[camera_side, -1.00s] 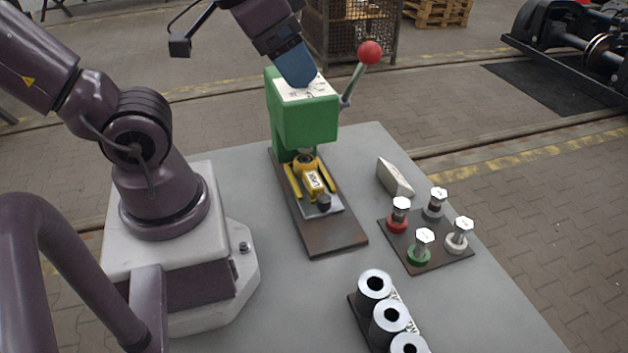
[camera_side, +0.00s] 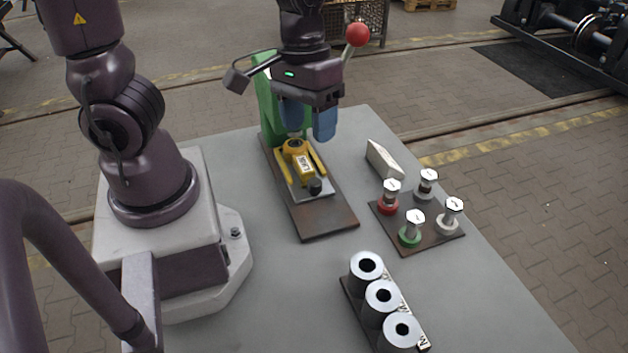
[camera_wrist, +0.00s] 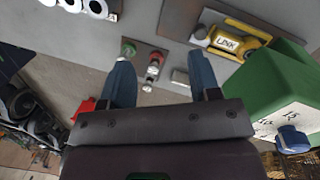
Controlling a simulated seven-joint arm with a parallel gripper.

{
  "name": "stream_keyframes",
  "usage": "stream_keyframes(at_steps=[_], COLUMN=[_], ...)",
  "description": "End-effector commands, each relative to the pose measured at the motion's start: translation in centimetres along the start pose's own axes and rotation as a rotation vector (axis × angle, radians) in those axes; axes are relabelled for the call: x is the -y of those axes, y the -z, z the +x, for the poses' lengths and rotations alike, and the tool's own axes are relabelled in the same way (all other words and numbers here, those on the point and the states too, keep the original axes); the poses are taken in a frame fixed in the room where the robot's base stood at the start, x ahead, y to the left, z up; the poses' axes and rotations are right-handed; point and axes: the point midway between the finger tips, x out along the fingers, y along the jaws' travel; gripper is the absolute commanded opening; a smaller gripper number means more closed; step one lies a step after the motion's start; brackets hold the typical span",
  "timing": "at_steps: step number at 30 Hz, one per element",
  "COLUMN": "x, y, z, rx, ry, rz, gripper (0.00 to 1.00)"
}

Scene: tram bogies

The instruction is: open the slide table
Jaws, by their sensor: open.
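The slide table (camera_side: 328,187) is a small grey plate on a brown base, in front of the green press (camera_side: 265,90). A dark knob (camera_side: 315,187) is at its front end. It carries a yellow part (camera_side: 300,158) marked LINK, between yellow side bars. The wrist view shows the fingers (camera_wrist: 160,75) spread.
The red-ball lever (camera_side: 357,34) stands beside my gripper. A grey wedge (camera_side: 384,160) and a plate (camera_side: 432,240) with several collared bolts lie to the right. A rack with three grey bushings (camera_side: 383,296) is at the front. The table before the brown base is clear.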

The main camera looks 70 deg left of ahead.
Motion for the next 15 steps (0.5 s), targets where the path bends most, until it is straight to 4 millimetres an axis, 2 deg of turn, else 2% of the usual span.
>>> stream_keyframes(at_steps=[1,3,6,9,11,15], x=[0.6,1.5,3.2,5.0,5.8,5.7], y=[0.6,1.5,3.0,4.6,5.6,6.6], z=[1.6,3.3,5.1,6.0,5.9,5.6], rx=[0.031,0.041,0.013,-0.054,-0.099,-0.146], ry=[0.033,0.071,0.125,0.155,0.141,0.091], rz=[-0.11,-0.285,-0.535,-0.792,-0.932,-1.092], gripper=[0.57,0.57,0.57,0.57,0.57,0.57])
